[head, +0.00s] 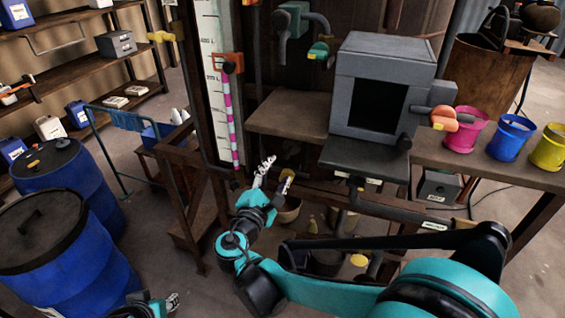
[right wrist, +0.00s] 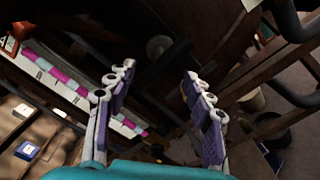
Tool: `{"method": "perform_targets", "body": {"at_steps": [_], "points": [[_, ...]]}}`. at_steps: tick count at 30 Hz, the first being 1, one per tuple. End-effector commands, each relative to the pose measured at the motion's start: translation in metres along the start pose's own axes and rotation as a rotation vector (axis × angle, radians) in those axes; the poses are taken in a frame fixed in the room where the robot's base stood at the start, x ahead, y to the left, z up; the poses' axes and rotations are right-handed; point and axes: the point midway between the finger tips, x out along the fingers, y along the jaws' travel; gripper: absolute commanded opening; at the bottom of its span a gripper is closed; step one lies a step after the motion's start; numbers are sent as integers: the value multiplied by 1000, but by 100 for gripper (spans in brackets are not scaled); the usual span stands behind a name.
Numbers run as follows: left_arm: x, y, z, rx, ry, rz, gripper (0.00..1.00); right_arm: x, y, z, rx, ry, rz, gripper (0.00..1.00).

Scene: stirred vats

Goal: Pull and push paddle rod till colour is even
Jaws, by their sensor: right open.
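A tall column (head: 229,118) banded in pink, white and pale blue stands against a white scale board; its colour is uneven. It also shows banded in the right wrist view (right wrist: 68,88). A dark knob and an orange bracket (head: 228,62) sit at its top. I cannot tell for certain which part is the paddle rod. My right gripper (head: 275,176) is open and empty, below and right of the column's lower end; its spread fingers show in the right wrist view (right wrist: 157,82). My left gripper (head: 168,302) is partly cut off at the bottom edge, its jaws unclear.
A grey box (head: 384,75) with a dark opening stands on the bench behind my right arm. Pink (head: 466,130), blue (head: 509,138) and yellow (head: 549,148) buckets stand at right. Blue drums (head: 75,260) stand at left. A wooden frame (head: 190,215) stands beside the column.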

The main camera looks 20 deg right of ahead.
Motion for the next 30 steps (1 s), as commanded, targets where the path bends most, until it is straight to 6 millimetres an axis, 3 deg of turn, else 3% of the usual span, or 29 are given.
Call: {"method": "perform_targets", "body": {"at_steps": [3, 9, 25, 28, 30], "points": [[0, 0, 0, 0, 0, 0, 34, -24, 1, -1, 0, 4, 3, 52], [0, 0, 0, 0, 0, 0, 34, -45, 0, 0, -1, 1, 1, 52], [1, 0, 0, 0, 0, 0, 34, -47, -2, 0, 2, 0, -4, 52], [7, 0, 5, 0, 0, 0, 34, -42, -20, 2, 39, 14, -51, 52], [18, 0, 13, 0, 0, 0, 34, -36, -51, 5, 110, 38, -133, 52]]}}
